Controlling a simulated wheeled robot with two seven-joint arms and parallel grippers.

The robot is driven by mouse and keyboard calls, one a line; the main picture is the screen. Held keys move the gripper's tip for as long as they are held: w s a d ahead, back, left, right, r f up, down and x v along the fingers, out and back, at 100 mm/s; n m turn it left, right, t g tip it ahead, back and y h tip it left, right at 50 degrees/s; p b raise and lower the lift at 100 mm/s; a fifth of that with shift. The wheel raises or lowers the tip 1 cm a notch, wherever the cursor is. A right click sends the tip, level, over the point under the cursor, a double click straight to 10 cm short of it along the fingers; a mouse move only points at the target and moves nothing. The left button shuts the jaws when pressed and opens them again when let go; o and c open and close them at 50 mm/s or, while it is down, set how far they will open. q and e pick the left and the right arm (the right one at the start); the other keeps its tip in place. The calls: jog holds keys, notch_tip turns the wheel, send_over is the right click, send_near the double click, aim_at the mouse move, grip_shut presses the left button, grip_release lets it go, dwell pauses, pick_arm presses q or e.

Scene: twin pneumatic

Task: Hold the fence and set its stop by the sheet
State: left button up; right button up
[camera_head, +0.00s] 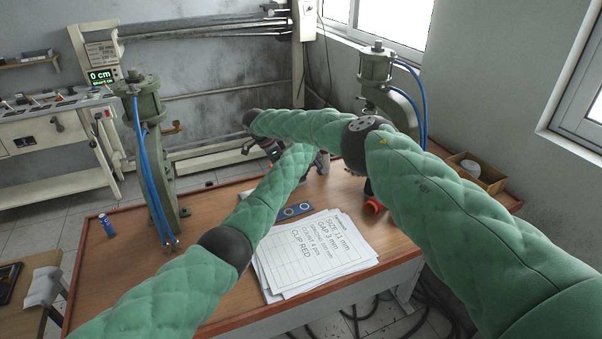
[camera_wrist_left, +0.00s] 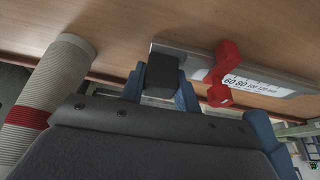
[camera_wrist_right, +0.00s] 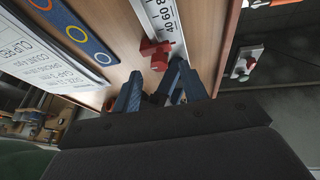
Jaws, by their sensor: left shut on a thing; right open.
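A pale metal fence with a printed mm scale (camera_wrist_left: 275,84) runs along the wooden table in the left wrist view, and also shows in the right wrist view (camera_wrist_right: 150,12). A red stop (camera_wrist_left: 226,65) sits on it; I cannot read its exact mark. My left gripper (camera_wrist_left: 162,75) is shut on the fence, left of the stop. My right gripper (camera_wrist_right: 158,88) is open, its fingers just short of the red stop (camera_wrist_right: 155,52). The sheet (camera_head: 318,245) lies on top of papers; it reads SIZE 11 mm, GAP 3 mm, COUNT 4 pcs, CLIP RED; the spacing line is blurred.
Two green presses with blue hoses stand at left (camera_head: 150,140) and right (camera_head: 377,75). A blue strip with coloured rings (camera_head: 293,212) lies behind the sheet. A display (camera_head: 100,75) reads 0 cm. A blue can (camera_head: 106,224) stands at left. My arms cross above the table.

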jog(key=shift+x, duration=1.1)
jog(key=c, duration=0.9)
jog(key=shift+s+a, duration=0.5)
jog(key=shift+a, duration=0.75)
jog(key=shift+s+a, duration=0.5)
jog(key=shift+a, duration=0.75)
jog(key=shift+s+a, duration=0.5)
jog(key=shift+a, duration=0.75)
jog(key=o, duration=1.2)
jog(key=shift+c, duration=0.2)
jog(key=shift+r, duration=0.1)
